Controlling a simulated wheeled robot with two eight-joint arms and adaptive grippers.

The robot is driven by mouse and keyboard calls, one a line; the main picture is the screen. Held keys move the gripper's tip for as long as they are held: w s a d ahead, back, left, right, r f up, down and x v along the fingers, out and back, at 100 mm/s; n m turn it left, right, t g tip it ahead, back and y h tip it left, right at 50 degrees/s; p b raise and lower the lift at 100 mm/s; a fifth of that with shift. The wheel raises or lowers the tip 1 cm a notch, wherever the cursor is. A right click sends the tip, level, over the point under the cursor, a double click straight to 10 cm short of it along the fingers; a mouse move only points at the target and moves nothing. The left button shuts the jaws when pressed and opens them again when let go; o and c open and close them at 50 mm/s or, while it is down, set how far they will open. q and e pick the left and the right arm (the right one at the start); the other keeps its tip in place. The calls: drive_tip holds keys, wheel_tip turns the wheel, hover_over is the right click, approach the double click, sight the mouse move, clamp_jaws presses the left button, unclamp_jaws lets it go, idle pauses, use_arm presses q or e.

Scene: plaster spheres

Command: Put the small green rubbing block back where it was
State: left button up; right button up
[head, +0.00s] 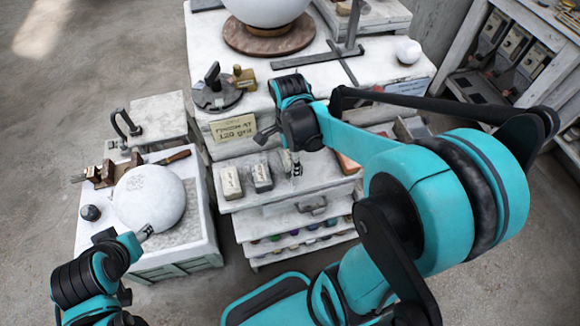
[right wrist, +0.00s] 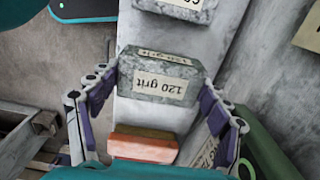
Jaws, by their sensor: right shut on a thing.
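The small green rubbing block (right wrist: 153,82) is grey-green with a "120 grit" label. My right gripper (right wrist: 160,92) is shut on it, with a finger at each side. In the head view the block (head: 286,161) is small and partly hidden by my right gripper (head: 293,164), over the shelf (head: 318,187) of the white stand. I cannot tell whether it touches the shelf. My left gripper (head: 146,233) is low at the left, beside the large white sphere (head: 149,198); its opening is unclear.
A pale block (head: 231,183) and a grey block (head: 262,177) stand left of the held one. An orange block (right wrist: 145,143) lies on its other side. A "Finish at 120 grit" sign (head: 233,128) stands above the shelf. Drawers (head: 300,240) with coloured items are below.

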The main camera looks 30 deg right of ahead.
drive_tip(key=shift+f+b, duration=0.8)
drive_tip(key=shift+f, duration=1.15)
drive_tip(key=shift+f, duration=0.2)
drive_tip(key=o, duration=1.2)
drive_tip(key=shift+o, duration=0.2)
drive_tip(key=shift+r, duration=0.1)
